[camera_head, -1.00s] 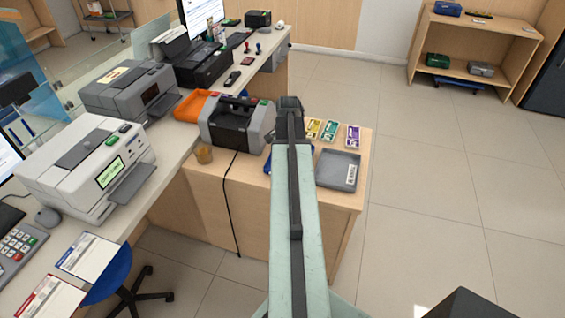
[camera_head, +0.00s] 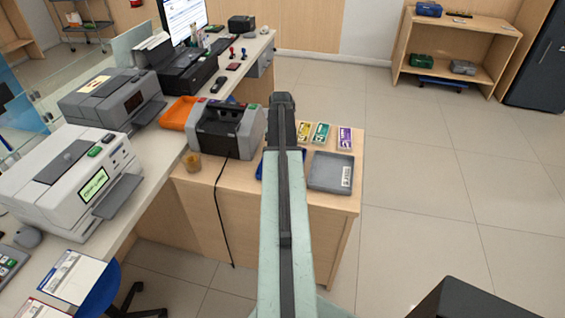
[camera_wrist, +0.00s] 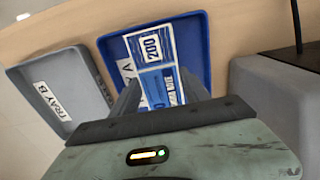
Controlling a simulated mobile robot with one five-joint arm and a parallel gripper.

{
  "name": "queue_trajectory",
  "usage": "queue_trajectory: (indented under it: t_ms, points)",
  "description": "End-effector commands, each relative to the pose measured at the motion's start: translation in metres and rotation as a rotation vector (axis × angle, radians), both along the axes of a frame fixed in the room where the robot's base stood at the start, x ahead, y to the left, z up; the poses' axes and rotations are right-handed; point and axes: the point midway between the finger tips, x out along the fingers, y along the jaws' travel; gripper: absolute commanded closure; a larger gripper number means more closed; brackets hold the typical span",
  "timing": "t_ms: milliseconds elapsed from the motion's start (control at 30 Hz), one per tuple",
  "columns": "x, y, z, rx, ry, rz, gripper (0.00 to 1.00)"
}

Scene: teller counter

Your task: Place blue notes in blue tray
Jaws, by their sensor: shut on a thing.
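The blue tray (camera_wrist: 200,42), labelled TRAY A, lies below my gripper in the wrist view. In the head view only a sliver of the blue tray (camera_head: 261,165) shows beside my arm. The blue notes (camera_wrist: 158,84), with a white band marked 200, are between the fingers of my gripper (camera_wrist: 160,92). My gripper is shut on them over the blue tray. I cannot tell whether the notes touch the tray floor. In the head view my arm hides the fingers and the notes.
A grey tray (camera_head: 330,171), labelled TRAY B, stands right of the blue tray. Yellow (camera_head: 304,132), green (camera_head: 321,133) and purple (camera_head: 345,138) note bundles lie behind it. A grey machine (camera_head: 226,130) stands left of my arm. Open floor lies to the right.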

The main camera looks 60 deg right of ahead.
Motion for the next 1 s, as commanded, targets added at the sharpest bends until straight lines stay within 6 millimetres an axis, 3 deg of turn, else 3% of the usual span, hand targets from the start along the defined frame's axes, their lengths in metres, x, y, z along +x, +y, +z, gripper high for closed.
queue_trajectory:
  t_ms: [300,533,900,933,1000]
  points:
    - [0.004,-0.017,-0.002,0.000,0.000,-0.002,0.92]
    - [0.004,-0.017,-0.041,0.000,0.000,-0.002,0.92]
    - [0.003,-0.017,-0.042,0.000,0.000,-0.003,0.92]
    - [0.003,-0.017,-0.040,0.000,0.000,-0.003,0.41]
    - [0.003,-0.017,-0.040,0.000,0.000,-0.003,0.25]
